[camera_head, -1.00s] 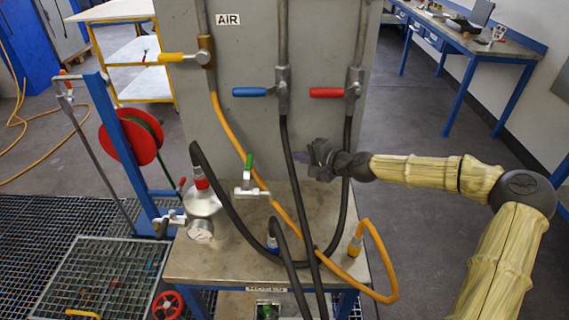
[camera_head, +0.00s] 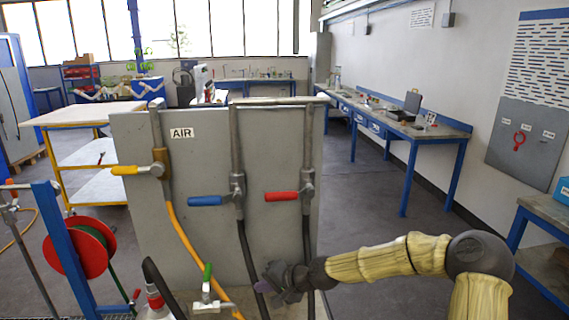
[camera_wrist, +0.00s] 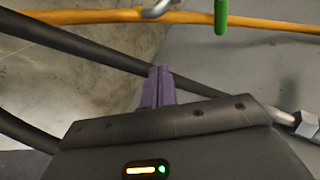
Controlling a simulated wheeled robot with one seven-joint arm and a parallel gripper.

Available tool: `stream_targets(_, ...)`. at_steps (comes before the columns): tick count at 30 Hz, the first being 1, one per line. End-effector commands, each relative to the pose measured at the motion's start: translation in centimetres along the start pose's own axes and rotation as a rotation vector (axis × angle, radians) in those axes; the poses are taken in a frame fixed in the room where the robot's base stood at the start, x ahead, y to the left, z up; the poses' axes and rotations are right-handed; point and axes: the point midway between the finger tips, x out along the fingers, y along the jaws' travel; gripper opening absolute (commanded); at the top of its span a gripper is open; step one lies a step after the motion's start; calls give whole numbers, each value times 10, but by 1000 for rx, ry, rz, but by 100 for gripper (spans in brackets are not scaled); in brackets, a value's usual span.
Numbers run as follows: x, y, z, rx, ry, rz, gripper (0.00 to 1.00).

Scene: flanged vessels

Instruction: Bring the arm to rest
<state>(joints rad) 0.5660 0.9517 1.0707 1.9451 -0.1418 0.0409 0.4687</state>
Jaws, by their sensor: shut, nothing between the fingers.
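My gripper (camera_head: 262,287) is in front of the grey panel (camera_head: 150,215) in the head view, low and right of centre, close to the black hoses. In the wrist view its purple fingers (camera_wrist: 157,88) are together with nothing between them. A black hose (camera_wrist: 85,45) runs past just beyond the fingertips; I cannot tell whether they touch it. My arm reaches in from the lower right, bent at the elbow.
The panel carries yellow, blue (camera_head: 206,201) and red (camera_head: 282,196) valve handles. A green-handled valve (camera_head: 208,285) and an orange hose (camera_head: 190,250) are left of my gripper. A red hose reel (camera_head: 78,250) stands at left. Open floor (camera_head: 375,225) lies right of the panel.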

Motion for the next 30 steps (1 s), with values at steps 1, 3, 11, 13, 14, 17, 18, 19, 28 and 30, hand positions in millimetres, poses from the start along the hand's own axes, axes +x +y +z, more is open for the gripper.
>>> stream_targets(1,-5,7,14,-57,-21,72,0)
stream_targets(3,-13,23,29,-119,-46,163,0)
stream_targets(11,-74,71,62,-297,-100,465,0)
stream_targets(13,-97,79,67,-330,-106,535,0)
stream_targets(14,-107,82,70,-341,-107,564,0)
stream_targets(17,-142,89,77,-377,-109,651,0)
stream_targets(18,-156,91,81,-387,-108,681,0)
stream_targets(19,-167,92,84,-393,-107,703,0)
stream_targets(28,-266,93,120,-410,-84,834,0)
stream_targets(30,-279,93,128,-407,-81,841,0)
